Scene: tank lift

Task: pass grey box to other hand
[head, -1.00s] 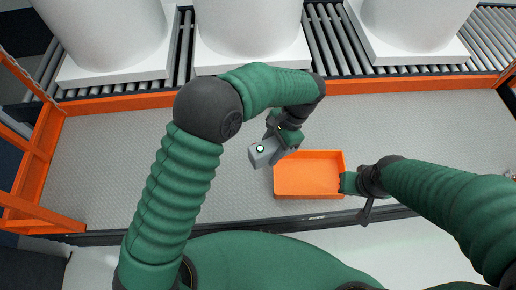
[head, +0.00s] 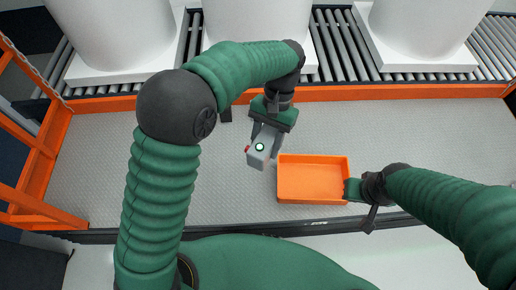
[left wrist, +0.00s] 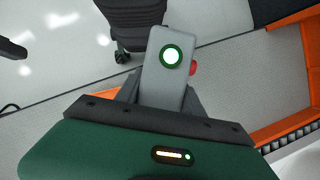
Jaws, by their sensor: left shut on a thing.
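The grey box (head: 261,152) is held in the air over the grey deck, just left of the orange tray. It has a round white spot with a green ring and a red part on its side. My left gripper (head: 266,136) is shut on it. In the left wrist view the grey box (left wrist: 167,75) stands out between the dark fingers of the left gripper (left wrist: 165,98). My right gripper (head: 352,190) is at the right edge of the tray, apart from the box. Its fingers are too small and partly hidden to tell their opening.
The orange tray (head: 313,199) lies on the deck (head: 105,160) and looks empty. An orange rail (head: 390,92) and rollers with large white tanks (head: 258,20) bound the far side. An orange frame (head: 30,150) stands at left. The deck left of the box is clear.

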